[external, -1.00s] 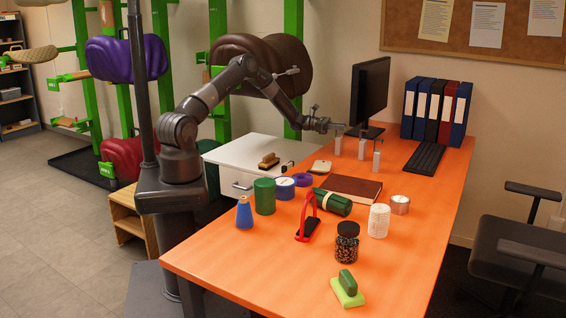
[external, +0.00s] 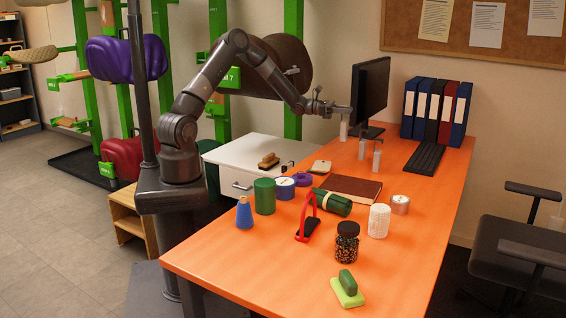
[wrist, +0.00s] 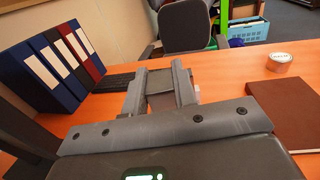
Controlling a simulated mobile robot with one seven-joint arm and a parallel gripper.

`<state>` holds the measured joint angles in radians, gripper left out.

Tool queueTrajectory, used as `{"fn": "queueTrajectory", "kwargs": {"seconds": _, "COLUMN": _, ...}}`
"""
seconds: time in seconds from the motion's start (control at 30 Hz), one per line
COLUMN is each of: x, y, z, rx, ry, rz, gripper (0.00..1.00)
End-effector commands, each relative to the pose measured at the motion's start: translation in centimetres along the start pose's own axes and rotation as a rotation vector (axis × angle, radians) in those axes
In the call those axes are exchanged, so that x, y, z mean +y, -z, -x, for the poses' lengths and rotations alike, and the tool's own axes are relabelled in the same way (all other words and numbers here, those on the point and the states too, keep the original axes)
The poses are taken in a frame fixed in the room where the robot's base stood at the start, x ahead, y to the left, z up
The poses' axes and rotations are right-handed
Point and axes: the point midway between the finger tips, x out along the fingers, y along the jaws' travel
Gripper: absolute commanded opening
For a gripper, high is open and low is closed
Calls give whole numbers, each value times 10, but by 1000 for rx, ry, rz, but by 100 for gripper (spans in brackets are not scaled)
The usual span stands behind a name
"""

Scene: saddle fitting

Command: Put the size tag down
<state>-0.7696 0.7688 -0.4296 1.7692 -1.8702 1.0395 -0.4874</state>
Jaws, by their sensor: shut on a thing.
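My gripper (external: 343,111) is above the far part of the orange desk, in front of the monitor.
The monitor (external: 371,90) stands close behind my gripper, with a keyboard (external: 425,157) and several binders (external: 436,109) to the right. A brown book (external: 352,188), green roll (external: 332,202) and jar (external: 347,243) lie nearer.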

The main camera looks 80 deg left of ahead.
Motion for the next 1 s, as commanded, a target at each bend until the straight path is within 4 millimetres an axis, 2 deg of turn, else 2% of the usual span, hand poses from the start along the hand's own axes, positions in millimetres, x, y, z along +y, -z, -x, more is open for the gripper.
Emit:
{"fn": "queueTrajectory", "kwargs": {"seconds": 0.2, "x": -9, "y": -3, "z": -6, "rx": 0, "ry": 6, "rz": 1, "gripper": 0}}
{"fn": "queueTrajectory", "kwargs": {"seconds": 0.27, "x": -16, "y": -4, "z": -14, "rx": 0, "ry": 19, "rz": 0, "gripper": 0}}
{"fn": "queueTrajectory", "kwargs": {"seconds": 0.37, "x": -39, "y": -7, "z": -38, "rx": -2, "ry": 57, "rz": -1, "gripper": 0}}
{"fn": "queueTrajectory", "kwargs": {"seconds": 0.47, "x": -75, "y": -12, "z": -70, "rx": -2, "ry": 111, "rz": -3, "gripper": 0}}
{"fn": "queueTrajectory", "kwargs": {"seconds": 0.7, "x": -183, "y": -24, "z": -145, "rx": -4, "ry": 255, "rz": -6, "gripper": 0}}
{"fn": "queueTrajectory", "kwargs": {"seconds": 0.87, "x": -262, "y": -32, "z": -183, "rx": -4, "ry": 352, "rz": -6, "gripper": 0}}
{"fn": "queueTrajectory", "kwargs": {"seconds": 1.0, "x": -334, "y": -39, "z": -208, "rx": -4, "ry": 436, "rz": -5, "gripper": 0}}
